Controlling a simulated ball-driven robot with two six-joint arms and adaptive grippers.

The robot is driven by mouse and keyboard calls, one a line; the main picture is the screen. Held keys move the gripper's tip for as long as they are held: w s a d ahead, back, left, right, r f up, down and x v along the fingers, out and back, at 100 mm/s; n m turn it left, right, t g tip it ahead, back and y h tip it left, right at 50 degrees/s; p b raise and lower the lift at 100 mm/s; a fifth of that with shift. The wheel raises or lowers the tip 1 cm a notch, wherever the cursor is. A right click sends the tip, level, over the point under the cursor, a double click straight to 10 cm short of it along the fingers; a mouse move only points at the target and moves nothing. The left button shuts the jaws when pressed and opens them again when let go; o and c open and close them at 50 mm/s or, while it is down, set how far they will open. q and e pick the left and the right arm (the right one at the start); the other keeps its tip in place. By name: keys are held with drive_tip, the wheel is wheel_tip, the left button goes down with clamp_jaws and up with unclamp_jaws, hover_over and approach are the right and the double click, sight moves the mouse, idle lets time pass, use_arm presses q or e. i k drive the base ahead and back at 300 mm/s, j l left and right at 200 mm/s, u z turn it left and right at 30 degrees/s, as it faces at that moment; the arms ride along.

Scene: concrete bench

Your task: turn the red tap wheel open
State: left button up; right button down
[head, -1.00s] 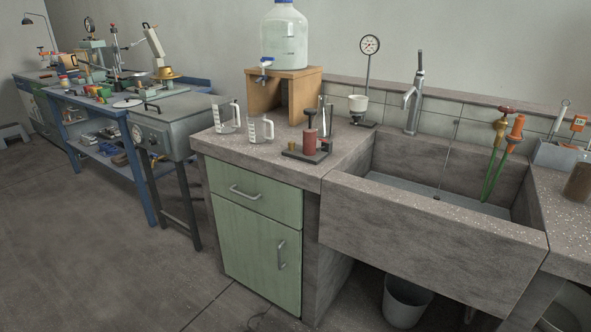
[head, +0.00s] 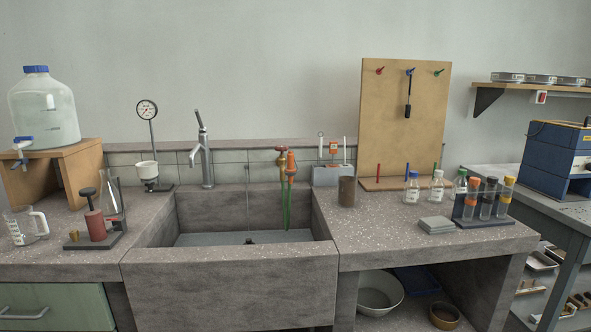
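The red tap wheel (head: 281,149) sits on top of a brass tap at the back wall of the concrete sink (head: 230,290), right of the sink's middle. An orange fitting (head: 291,165) with a green hose (head: 287,212) hangs close beside it and partly overlaps the tap. The hose runs down into the basin. How far the wheel is turned cannot be told at this size. Neither of my grippers shows in the head view.
A grey mixer tap (head: 202,155) and a dial gauge stand (head: 150,140) are left of the wheel. A white-grey holder (head: 327,176) and brown jar (head: 346,191) stand to its right. Measuring jugs (head: 27,226) and bottles (head: 412,187) occupy the counters.

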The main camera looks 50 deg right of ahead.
sight(282, 149)
drive_tip(key=z, duration=1.55)
